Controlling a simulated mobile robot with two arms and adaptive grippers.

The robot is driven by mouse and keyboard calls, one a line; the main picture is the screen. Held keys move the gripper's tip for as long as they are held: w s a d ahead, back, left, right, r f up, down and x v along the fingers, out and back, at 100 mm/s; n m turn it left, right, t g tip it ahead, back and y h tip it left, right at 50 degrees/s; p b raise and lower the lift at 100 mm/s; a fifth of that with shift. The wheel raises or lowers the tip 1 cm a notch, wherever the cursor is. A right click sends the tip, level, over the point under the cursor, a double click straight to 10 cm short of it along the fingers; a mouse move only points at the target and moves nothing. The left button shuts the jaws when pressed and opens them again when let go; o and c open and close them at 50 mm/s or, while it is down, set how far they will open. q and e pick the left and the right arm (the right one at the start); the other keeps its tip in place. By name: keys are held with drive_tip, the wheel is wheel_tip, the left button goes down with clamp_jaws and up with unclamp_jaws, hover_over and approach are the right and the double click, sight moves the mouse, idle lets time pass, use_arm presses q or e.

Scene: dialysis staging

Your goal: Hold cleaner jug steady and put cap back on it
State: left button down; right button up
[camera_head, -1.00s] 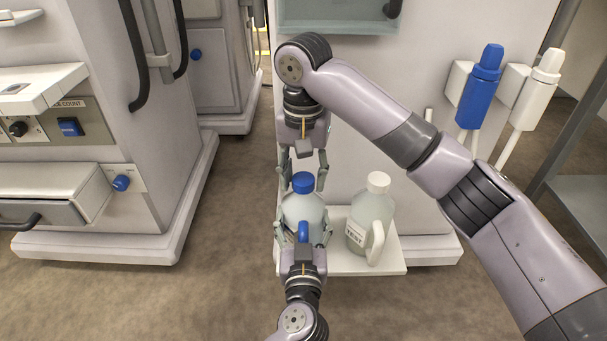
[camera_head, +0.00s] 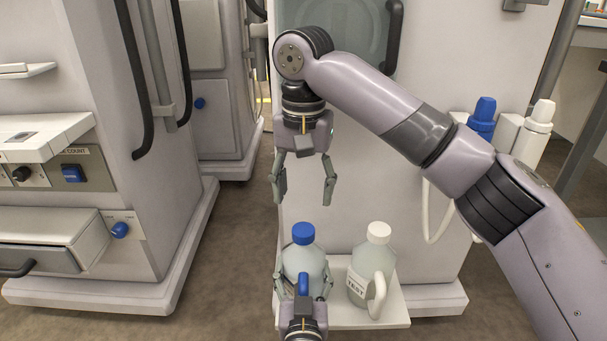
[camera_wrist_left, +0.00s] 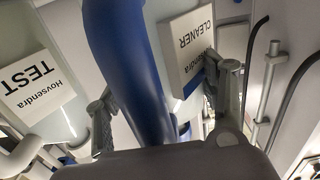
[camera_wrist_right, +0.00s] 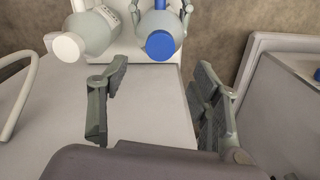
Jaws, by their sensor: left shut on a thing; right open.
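The cleaner jug (camera_head: 303,263) stands on a white shelf and has a blue handle. Its blue cap (camera_head: 303,233) sits on the neck; the cap also shows in the right wrist view (camera_wrist_right: 160,45).
A jug with a white cap and a TEST label (camera_head: 356,290) stands close on the right of the cleaner jug. The white shelf (camera_head: 395,318) juts from a white machine (camera_head: 350,190). A blue connector (camera_head: 482,115) and a white one hang on the machine's right. Another machine stands at left.

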drive_tip(key=shift+r, duration=1.6)
use_arm(q)
drive_tip(key=shift+c, duration=1.4)
unclamp_jaws()
drive_tip(key=shift+s, duration=0.1)
drive_tip(key=s, duration=1.2)
drive_tip(key=shift+w, duration=0.1)
use_arm(e)
drive_tip(key=shift+a+f, duration=0.1)
